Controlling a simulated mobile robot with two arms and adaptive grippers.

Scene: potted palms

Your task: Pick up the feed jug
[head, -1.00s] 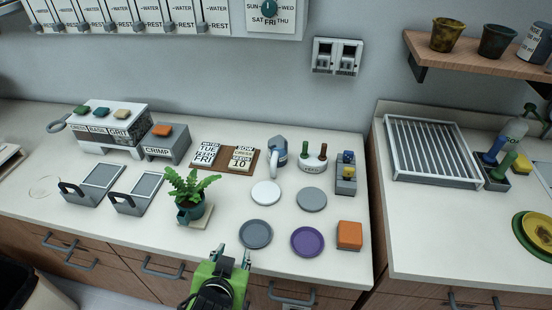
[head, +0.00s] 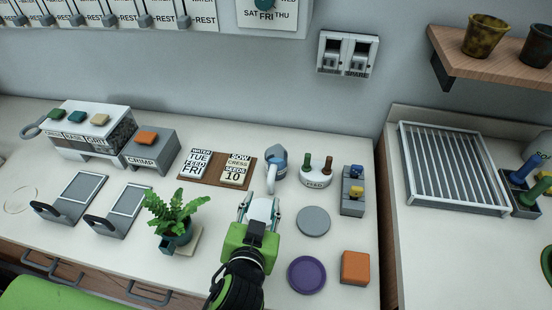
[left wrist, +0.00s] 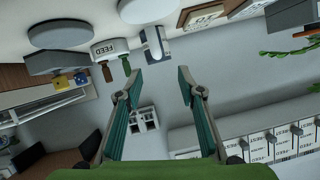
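The feed jug (head: 277,162), taken to be the blue-grey jug with a pale handle, stands upright on the white counter (head: 335,275) near the wall. No lettering on it is readable. It also shows in the left wrist view (left wrist: 155,46), upside down, just beyond the fingertips. My left gripper (head: 260,206) is open and empty, with its fingers pointing at the jug from the front. A gap remains between fingertips and jug. In the left wrist view the two teal fingers (left wrist: 157,80) are spread wide. My right gripper is not in view.
A white FEED pot (head: 315,175) with bottles stands just right of the jug, and a grey block (head: 353,200) beyond it. Cards on a brown board (head: 216,170) lie left. A potted fern (head: 174,215) stands front left. Grey (head: 313,221) and purple (head: 306,274) discs lie right.

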